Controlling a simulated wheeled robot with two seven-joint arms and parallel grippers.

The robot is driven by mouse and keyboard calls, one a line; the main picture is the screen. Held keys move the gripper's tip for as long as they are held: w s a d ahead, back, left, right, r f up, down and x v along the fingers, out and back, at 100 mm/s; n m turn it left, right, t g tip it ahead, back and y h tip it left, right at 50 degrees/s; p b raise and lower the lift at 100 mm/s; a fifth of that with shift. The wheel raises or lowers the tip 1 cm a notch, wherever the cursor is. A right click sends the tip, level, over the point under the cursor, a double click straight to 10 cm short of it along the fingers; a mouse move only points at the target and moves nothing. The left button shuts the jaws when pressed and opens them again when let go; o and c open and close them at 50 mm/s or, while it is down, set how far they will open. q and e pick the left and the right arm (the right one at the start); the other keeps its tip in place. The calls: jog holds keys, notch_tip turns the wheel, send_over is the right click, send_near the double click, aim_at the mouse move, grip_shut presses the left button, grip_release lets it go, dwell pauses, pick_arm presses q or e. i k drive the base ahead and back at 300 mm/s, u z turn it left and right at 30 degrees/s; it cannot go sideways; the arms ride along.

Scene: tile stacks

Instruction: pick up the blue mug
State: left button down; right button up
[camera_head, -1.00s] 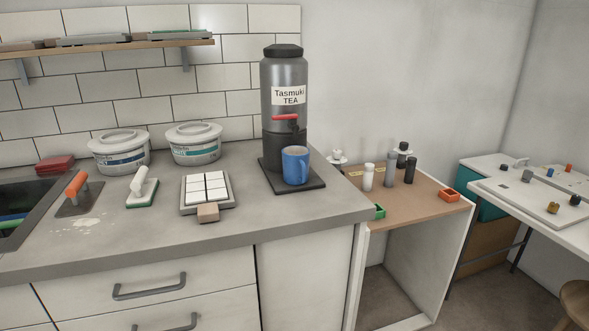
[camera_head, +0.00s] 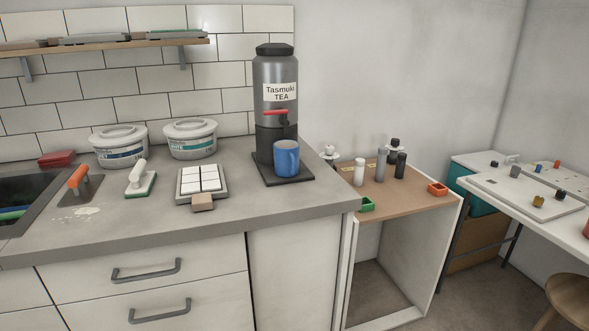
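The blue mug (camera_head: 287,159) stands upright on the dark base plate (camera_head: 281,179) of a tall grey tea dispenser (camera_head: 276,110) labelled "Tasmuki TEA". The mug is in front of and below the dispenser's red tap handle (camera_head: 275,113), near the right end of the grey counter. Neither of my grippers shows in the head view.
On the counter (camera_head: 290,205) are a tile stack on a grey tray (camera_head: 203,184), a green-edged float (camera_head: 141,180), an orange-handled trowel (camera_head: 80,185) and two tubs (camera_head: 190,139). A lower wooden-topped unit (camera_head: 400,197) with small bottles stands right. The counter front before the mug is clear.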

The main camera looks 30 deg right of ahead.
aim_at(286, 152)
jog(key=k, duration=1)
jog(key=u, duration=0.65)
jog(key=i, duration=1)
jog(key=z, duration=0.45)
jog(key=i, duration=0.9)
jog(key=z, duration=0.75)
